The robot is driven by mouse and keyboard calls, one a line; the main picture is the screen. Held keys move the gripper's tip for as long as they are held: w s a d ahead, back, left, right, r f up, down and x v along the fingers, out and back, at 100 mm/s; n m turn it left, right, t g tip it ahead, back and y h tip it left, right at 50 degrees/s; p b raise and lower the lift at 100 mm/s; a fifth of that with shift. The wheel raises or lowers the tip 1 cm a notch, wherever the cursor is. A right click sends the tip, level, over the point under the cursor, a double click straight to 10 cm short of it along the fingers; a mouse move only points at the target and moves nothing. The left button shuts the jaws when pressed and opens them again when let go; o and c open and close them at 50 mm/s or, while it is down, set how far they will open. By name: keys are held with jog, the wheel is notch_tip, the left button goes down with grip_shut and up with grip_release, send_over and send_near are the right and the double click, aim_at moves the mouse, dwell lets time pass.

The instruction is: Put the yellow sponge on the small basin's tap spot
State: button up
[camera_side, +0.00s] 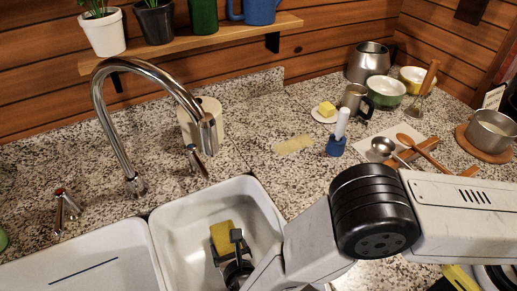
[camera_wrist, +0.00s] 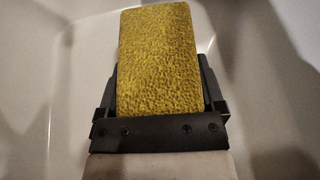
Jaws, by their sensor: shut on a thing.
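The yellow sponge (camera_side: 222,236) is between the fingers of my gripper (camera_side: 230,252), inside the small basin (camera_side: 176,222). In the wrist view the sponge (camera_wrist: 157,62) stands out past the black fingers of my gripper (camera_wrist: 160,105), which are shut on its sides. Pale basin surface shows around it there; I cannot tell whether the sponge touches the basin. The tall chrome tap (camera_side: 107,128) curves over the counter behind the basin, with its spout end above the back rim. The tap spot has no mark that I can make out.
A large white basin (camera_side: 100,262) adjoins on the left. A paper roll (camera_side: 188,122) stands behind the tap's spout. A pale yellow patch (camera_side: 293,145), a blue-based brush (camera_side: 337,142) and a butter dish (camera_side: 325,113) are on the granite counter to the right. Potted plants line a shelf (camera_side: 180,42).

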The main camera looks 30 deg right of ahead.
aim_at(227, 227)
jog(key=shift+f, duration=0.45)
dwell(0.6)
jog(key=o, duration=0.9)
jog(key=shift+f, duration=0.1)
jog(key=shift+r, duration=1.25)
jog(key=r, duration=0.7)
jog(key=shift+w+d, duration=0.15)
jog(key=shift+d, duration=0.15)
jog(key=w+d+r, duration=0.2)
jog(key=d+r, duration=0.2)
jog(key=d, duration=0.1)
jog(key=w+d+r, duration=0.3)
jog(key=d+r, duration=0.1)
jog(key=d, duration=0.1)
jog(key=w+d+r, duration=0.2)
jog(key=d+r, duration=0.2)
jog(key=d, duration=0.1)
jog(key=shift+w+d, duration=0.15)
jog(key=shift+w, duration=0.1)
jog(key=shift+d, duration=0.1)
